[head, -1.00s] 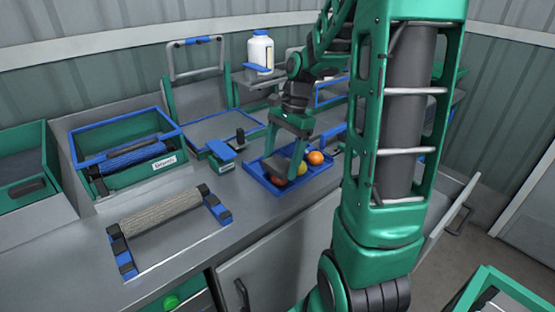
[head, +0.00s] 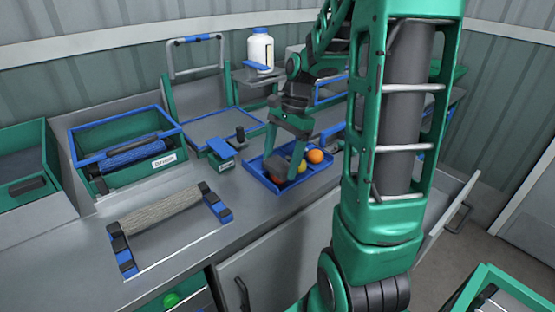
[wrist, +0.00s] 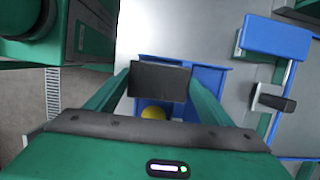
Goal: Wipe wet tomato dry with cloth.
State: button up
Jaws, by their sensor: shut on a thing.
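My gripper (head: 283,161) is over the blue tray (head: 263,182) on the bench, fingers pointing down. In the wrist view my gripper (wrist: 160,84) is shut on a flat dark grey piece (wrist: 160,80), which looks like the cloth; it spans the gap between the green fingers. The tray holds an orange tomato (head: 315,156), a yellow one (head: 302,166) and a reddish one (head: 277,179) partly hidden by a finger. The yellow tomato also shows in the wrist view (wrist: 153,113), just past the grey piece. I cannot tell which tomato is wet, or whether the grey piece touches one.
Left of the tray stands a small green and blue stand (head: 221,156). A beige roller on a blue-ended frame (head: 160,213) lies further left. A green bin with a blue rim (head: 125,125) and a white bottle (head: 260,50) stand behind.

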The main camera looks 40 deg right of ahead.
jog(key=shift+w, duration=0.2)
jog(key=shift+w, duration=0.9)
jog(key=shift+s, duration=0.1)
jog(key=shift+s, duration=2.1)
jog(key=shift+w, duration=0.15)
jog(key=shift+w, duration=2.05)
jog(key=shift+s, duration=2.2)
